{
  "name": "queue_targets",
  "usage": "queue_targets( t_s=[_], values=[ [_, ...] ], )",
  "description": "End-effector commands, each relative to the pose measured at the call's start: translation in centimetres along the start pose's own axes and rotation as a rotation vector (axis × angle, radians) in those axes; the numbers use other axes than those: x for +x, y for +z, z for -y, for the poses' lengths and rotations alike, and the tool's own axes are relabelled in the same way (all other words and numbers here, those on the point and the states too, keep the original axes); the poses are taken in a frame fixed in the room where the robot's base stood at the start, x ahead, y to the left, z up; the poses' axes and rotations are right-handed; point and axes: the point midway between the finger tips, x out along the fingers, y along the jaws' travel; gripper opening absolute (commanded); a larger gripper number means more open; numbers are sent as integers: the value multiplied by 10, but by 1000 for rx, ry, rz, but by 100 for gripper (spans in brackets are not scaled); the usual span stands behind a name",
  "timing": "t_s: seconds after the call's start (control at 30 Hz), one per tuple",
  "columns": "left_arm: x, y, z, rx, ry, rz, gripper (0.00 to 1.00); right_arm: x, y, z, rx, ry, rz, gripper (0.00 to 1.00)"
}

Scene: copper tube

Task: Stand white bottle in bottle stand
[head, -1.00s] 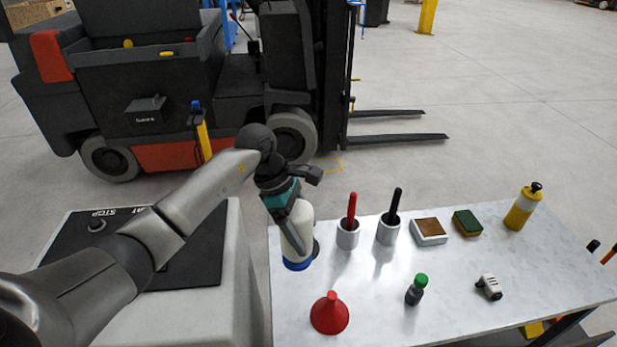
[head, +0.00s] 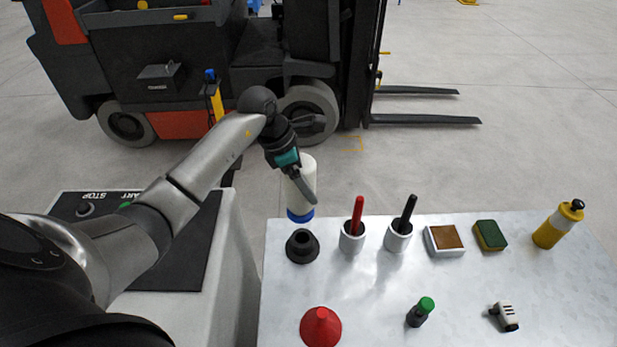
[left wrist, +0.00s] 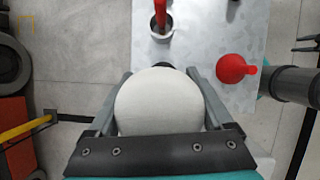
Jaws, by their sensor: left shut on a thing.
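The white bottle (head: 304,184) has a blue band at its lower end. My left gripper (head: 301,186) is shut on it and holds it slightly tilted, in the air at the table's back left edge. In the left wrist view the bottle (left wrist: 158,103) fills the space between the fingers of the gripper (left wrist: 160,108). The bottle stand (head: 302,247) is a black round holder with an open top on the table's back left part. In the head view it is just below the bottle's blue end, and the bottle is not in it. My right gripper is not in view.
Two white cups (head: 352,239) with a red and a black handle stand right of the stand. A red funnel (head: 320,327) and a green-capped bottle (head: 420,311) are in front. A sponge (head: 490,236) and yellow bottle (head: 558,224) stand farther right. A forklift (head: 160,70) is behind.

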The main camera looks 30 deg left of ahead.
Motion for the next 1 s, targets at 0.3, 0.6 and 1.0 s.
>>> queue_targets(
  t_s=[0.3,0.6,1.0],
  values=[
    [9,-2,-1,1,3,5,0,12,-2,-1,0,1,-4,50],
    [36,-13,-1,1,3,6,0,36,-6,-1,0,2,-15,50],
    [52,-20,-1,1,4,6,0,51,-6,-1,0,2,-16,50]
  ],
)
